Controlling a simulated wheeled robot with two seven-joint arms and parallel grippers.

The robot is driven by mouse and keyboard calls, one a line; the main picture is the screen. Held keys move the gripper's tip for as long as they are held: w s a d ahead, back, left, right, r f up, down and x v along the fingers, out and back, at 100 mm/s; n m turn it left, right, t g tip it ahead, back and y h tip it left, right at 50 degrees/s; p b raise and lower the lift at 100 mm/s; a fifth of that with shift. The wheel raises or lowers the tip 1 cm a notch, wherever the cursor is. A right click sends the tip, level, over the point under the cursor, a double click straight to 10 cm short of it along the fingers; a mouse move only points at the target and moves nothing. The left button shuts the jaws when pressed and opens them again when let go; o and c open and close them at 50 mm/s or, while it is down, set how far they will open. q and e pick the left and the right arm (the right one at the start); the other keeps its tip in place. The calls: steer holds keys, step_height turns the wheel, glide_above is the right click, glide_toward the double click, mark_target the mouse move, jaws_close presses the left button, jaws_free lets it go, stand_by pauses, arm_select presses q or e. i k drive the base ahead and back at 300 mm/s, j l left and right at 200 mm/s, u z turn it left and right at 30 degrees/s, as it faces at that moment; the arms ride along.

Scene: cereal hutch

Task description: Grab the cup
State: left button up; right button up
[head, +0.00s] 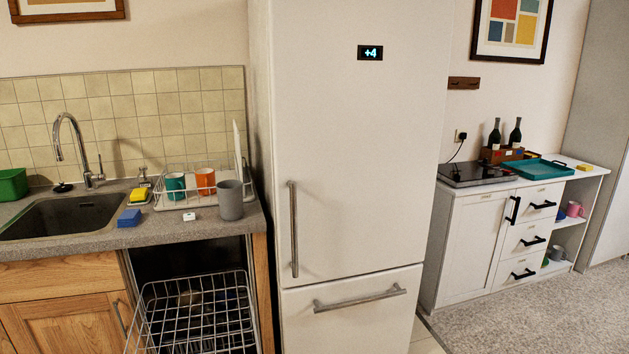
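A grey cup (230,200) stands upright on the counter near its front right corner, in front of the dish rack. A teal cup (175,186) and an orange cup (205,181) are in the white wire dish rack (183,206). On the shelves of the white hutch at the right, a pink cup (574,209) and a darker cup beside it are small and partly hidden. Another small cup (557,252) is on the lower shelf. Neither of my grippers shows in the head view.
A tall white fridge (350,150) stands right of the counter. Below the counter, a wire dishwasher rack (195,310) is pulled out in front. A sink (65,216), blue sponge (129,218) and yellow sponge (139,194) are left of the cups. Open floor (540,310) lies at right.

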mark_target(229, 191)
steer(key=i+l+u, duration=0.1)
steer(key=u, duration=0.25)
steer(key=l+u, duration=0.35)
steer(key=i+l+u, duration=0.15)
steer(key=l, duration=0.3)
steer(key=i+l+u, duration=0.15)
steer(key=l, duration=0.3)
steer(key=l+u, duration=0.15)
steer(key=l, duration=0.3)
steer(key=i+l, duration=0.1)
steer(key=l, duration=1.45)
steer(key=i+u, duration=0.05)
